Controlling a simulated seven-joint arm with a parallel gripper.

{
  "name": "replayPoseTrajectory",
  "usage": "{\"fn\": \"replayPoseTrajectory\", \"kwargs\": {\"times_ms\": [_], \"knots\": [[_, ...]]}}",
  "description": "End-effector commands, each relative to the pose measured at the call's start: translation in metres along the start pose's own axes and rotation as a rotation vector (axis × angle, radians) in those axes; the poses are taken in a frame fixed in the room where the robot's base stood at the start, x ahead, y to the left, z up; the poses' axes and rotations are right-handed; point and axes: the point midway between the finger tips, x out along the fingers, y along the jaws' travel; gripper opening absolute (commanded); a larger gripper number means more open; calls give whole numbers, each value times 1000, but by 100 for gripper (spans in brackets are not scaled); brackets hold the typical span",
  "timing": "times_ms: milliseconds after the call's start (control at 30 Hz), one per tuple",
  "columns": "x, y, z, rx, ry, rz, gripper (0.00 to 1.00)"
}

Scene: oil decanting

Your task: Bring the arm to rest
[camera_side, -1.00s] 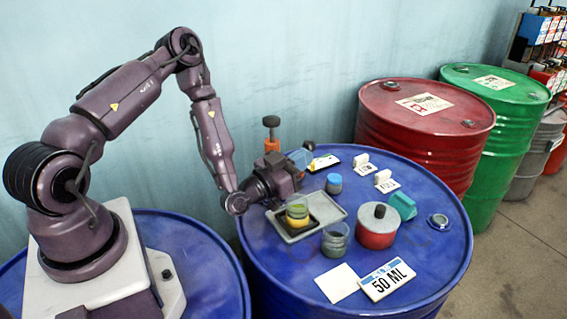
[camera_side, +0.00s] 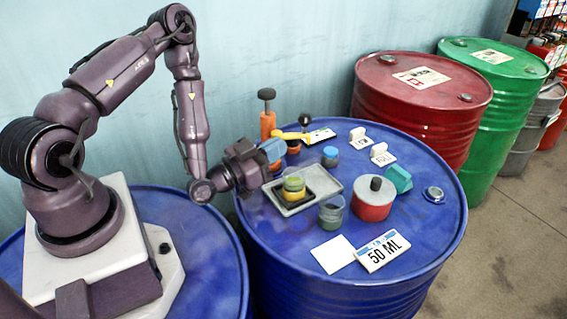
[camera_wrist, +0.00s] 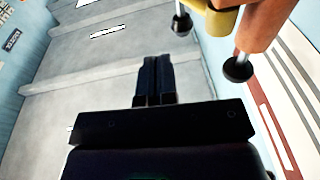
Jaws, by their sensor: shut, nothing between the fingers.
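My gripper (camera_side: 273,150) is above the left edge of the blue drum top (camera_side: 420,215), apart from the things on it. In the wrist view its two dark fingers (camera_wrist: 154,78) are together with nothing between them. My arm is bent, with its elbow high at the upper left and its forearm hanging down to the wrist beside the drum.
A red pot (camera_side: 373,203), jars and a "50 ML" sign (camera_side: 383,251) stand nearer the front.

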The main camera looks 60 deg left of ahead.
Motion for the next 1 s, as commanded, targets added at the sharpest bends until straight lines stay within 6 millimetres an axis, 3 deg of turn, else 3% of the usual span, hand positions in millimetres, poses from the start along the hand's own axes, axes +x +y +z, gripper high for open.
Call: {"fn": "replayPoseTrajectory", "kwargs": {"times_ms": [300, 533, 767, 1000], "knots": [[48, 20, -28, 222, -304, 276, 0], [55, 15, -71, 344, -570, 295, 0], [32, 7, -133, 356, -799, 201, 0], [-28, 10, -199, 236, -999, 92, 0]]}}
